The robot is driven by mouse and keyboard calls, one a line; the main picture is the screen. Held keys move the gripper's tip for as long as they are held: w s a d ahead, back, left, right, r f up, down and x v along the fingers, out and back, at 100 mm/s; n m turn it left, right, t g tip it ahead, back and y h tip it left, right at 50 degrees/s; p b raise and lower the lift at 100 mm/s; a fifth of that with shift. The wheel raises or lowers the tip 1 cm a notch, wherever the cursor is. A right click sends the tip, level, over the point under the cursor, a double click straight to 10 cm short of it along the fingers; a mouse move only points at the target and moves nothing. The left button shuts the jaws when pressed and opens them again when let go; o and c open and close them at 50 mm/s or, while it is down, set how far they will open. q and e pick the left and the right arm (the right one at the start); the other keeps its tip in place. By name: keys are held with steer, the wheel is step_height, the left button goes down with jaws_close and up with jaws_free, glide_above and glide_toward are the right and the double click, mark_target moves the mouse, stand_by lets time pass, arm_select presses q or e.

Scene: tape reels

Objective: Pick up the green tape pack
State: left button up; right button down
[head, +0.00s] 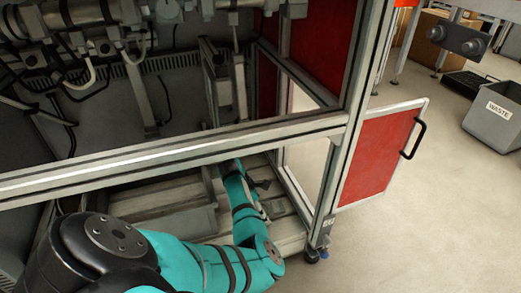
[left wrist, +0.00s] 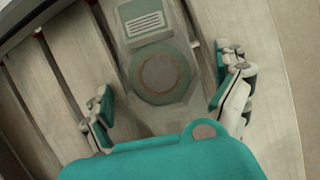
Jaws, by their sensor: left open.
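A grey-green pack with a round, ringed face (left wrist: 158,74) and a pale label plate lies on slatted boards in the left wrist view. It looks like the green tape pack, though its colour is dull. My left gripper (left wrist: 165,82) is open, with one finger on each side of the round part. Gaps show between the fingers and the pack, and nothing is gripped. In the head view my teal left arm reaches under a metal beam into the lower bay of the frame. Its fingertips and the pack cannot be made out there. My right gripper is not in view.
An aluminium beam (head: 180,155) crosses above my left arm, and a frame post (head: 345,110) stands to its right. A red door panel (head: 380,155) stands open. A grey waste bin (head: 495,115) is at the far right. The floor (head: 430,230) at right is clear.

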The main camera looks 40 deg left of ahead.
arm_select(q)
steer(key=c, duration=1.3)
steer(key=shift+c, duration=0.2)
steer(key=shift+r, duration=0.15)
